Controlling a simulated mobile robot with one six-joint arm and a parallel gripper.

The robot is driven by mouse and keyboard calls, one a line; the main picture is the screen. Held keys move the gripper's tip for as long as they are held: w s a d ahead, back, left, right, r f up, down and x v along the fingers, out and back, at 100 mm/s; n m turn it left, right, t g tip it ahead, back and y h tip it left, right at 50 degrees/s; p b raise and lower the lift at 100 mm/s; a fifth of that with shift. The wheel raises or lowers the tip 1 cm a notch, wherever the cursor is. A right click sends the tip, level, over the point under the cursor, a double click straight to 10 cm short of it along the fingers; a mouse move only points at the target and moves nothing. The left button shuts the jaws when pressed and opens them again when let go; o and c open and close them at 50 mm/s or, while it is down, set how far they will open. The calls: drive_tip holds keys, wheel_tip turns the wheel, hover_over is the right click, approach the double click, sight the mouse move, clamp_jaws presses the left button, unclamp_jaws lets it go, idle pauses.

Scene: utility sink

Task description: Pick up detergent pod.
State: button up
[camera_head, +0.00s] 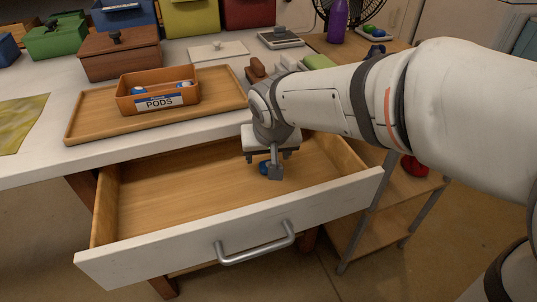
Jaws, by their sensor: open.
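A small blue detergent pod (263,168) lies on the wooden floor of the open drawer (180,188), partly hidden by my gripper. My gripper (271,172) points down into the drawer, open, right at the pod. I cannot tell whether the fingers touch the pod or stand around it. An orange bin labelled PODS (125,102) stands on a wooden tray (88,124) on the counter and holds blue and white pods.
The drawer front with its metal handle (255,248) is pulled out towards me. Wooden and green boxes (120,60) stand behind the tray. A wooden shelf (372,222) is at the right. The rest of the drawer looks empty.

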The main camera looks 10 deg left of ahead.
drive_tip(key=x, duration=0.1)
drive_tip(key=b+x, duration=0.1)
drive_tip(key=x, duration=0.1)
drive_tip(key=b+x, duration=0.1)
drive_tip(key=x, duration=0.1)
drive_tip(key=shift+s+d+f, duration=0.15)
drive_tip(key=shift+d+f, duration=0.1)
drive_tip(key=shift+r, duration=0.1)
drive_tip(key=shift+c, duration=0.4)
drive_tip(key=c, duration=1)
drive_tip(key=shift+r, duration=0.1)
